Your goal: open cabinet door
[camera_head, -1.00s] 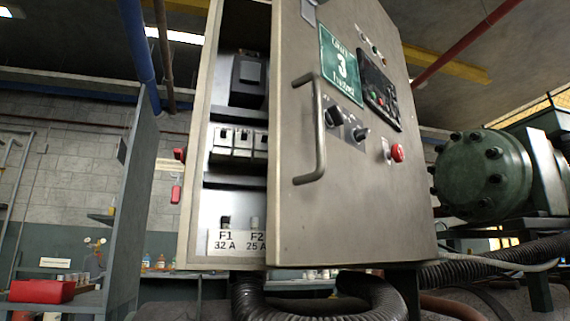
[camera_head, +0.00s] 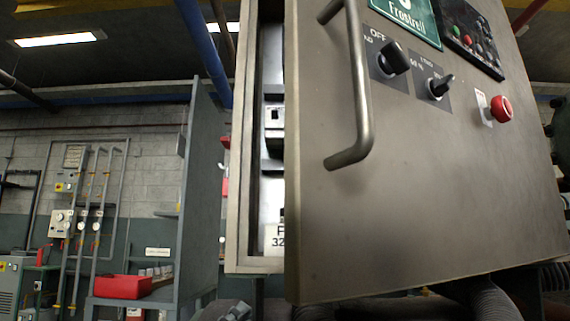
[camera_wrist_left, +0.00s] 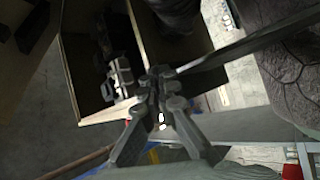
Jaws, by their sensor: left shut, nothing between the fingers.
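The grey metal cabinet door (camera_head: 430,190) stands partly open in the head view, its left edge swung out from the cabinet frame (camera_head: 240,225). A bar handle (camera_head: 362,90) runs down its front near that edge, with no gripper on it. Breakers show in the narrow gap. My left gripper (camera_head: 236,311) is low at the bottom edge, below the cabinet, and mostly cut off. In the left wrist view the left gripper (camera_wrist_left: 158,82) is shut and empty, close to the opening between cabinet (camera_wrist_left: 100,118) and door (camera_wrist_left: 245,47). Contact cannot be told. My right gripper is out of view.
Knobs (camera_head: 392,60) and a red button (camera_head: 501,109) stick out of the door front. Dark hoses (camera_head: 490,300) run below the cabinet. A grey shelf unit (camera_head: 183,200) with a red box (camera_head: 124,287) stands to the left.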

